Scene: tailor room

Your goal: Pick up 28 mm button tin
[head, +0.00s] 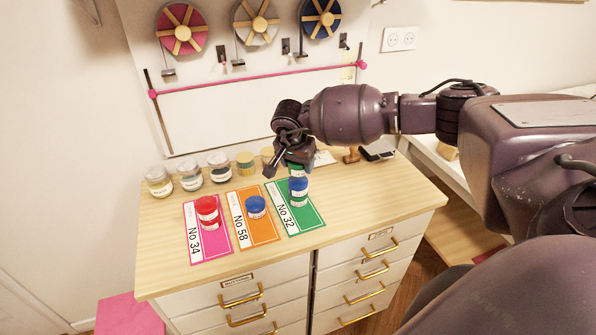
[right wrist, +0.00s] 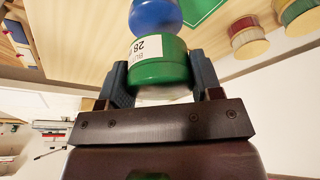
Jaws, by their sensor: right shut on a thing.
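The 28 mm button tin is green with a white label reading 28 in the right wrist view (right wrist: 160,62). My right gripper (right wrist: 160,82) is shut on it, one finger on each side. In the head view my right gripper (head: 287,160) is over the back of the green No 32 card (head: 312,217), and the held green tin (head: 297,168) shows partly below it. A blue tin (head: 298,184) stands just below the held tin, on a green tin (head: 298,199). I cannot tell whether the held tin touches the blue one. My left gripper is not in view.
Red tins (head: 207,208) stand on the pink No 34 card (head: 212,245), and a blue tin (head: 256,206) on the orange No 58 card (head: 263,233). Several jars (head: 190,177) line the back of the cabinet top. The front right of the top is clear.

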